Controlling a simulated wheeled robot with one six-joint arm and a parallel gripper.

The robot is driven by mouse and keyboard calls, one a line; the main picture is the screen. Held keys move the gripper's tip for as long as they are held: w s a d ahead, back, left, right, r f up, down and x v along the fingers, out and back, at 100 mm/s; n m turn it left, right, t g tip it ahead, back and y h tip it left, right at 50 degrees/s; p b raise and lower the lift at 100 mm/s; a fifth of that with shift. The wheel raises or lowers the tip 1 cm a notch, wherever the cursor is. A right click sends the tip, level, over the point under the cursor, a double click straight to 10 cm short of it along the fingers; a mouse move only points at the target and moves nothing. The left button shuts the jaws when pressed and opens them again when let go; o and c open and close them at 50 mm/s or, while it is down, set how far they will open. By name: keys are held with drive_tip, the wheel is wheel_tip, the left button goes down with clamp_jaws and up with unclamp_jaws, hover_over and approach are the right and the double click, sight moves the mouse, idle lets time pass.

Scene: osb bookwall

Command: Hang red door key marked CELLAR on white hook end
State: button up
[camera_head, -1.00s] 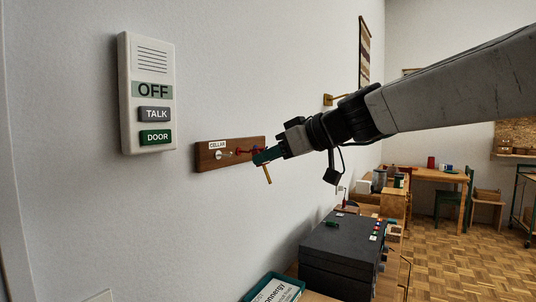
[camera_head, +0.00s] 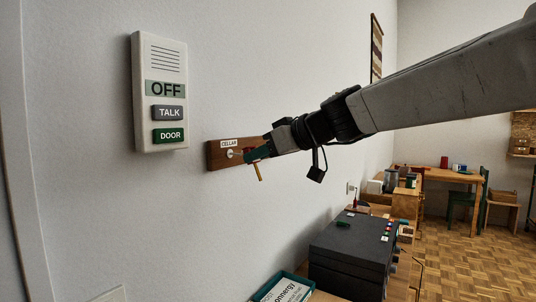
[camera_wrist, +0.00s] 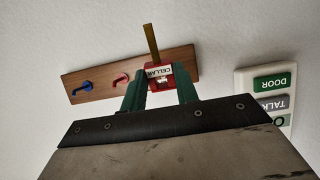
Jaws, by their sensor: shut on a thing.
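My gripper (camera_wrist: 160,92) has green fingers shut on the red key (camera_wrist: 160,80), whose CELLAR tag faces the wrist camera. Its brass shaft (camera_wrist: 152,42) points up in the wrist view and hangs down in the head view (camera_head: 258,172). The wooden hook board (camera_head: 215,157) is on the wall, with a CELLAR label above the white hook (camera_head: 232,154). My gripper (camera_head: 257,154) is in front of the board, right of the white hook. In the wrist view the key covers that end of the board; a red hook (camera_wrist: 121,79) and blue hook (camera_wrist: 86,87) show. Contact cannot be told.
A white intercom (camera_head: 160,65) is on the wall left of the board. Below are a dark case (camera_head: 345,250) and a green tray (camera_head: 268,289). The wall beneath the board is bare.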

drive_tip(key=shift+w+a+f, duration=0.15)
drive_tip(key=shift+w+a, duration=0.55)
drive_tip(key=shift+a, duration=0.15)
drive_tip(key=shift+w+a+f, duration=0.25)
drive_tip(key=shift+w+a, duration=0.15)
drive_tip(key=shift+a, duration=0.15)
drive_tip(key=o, duration=1)
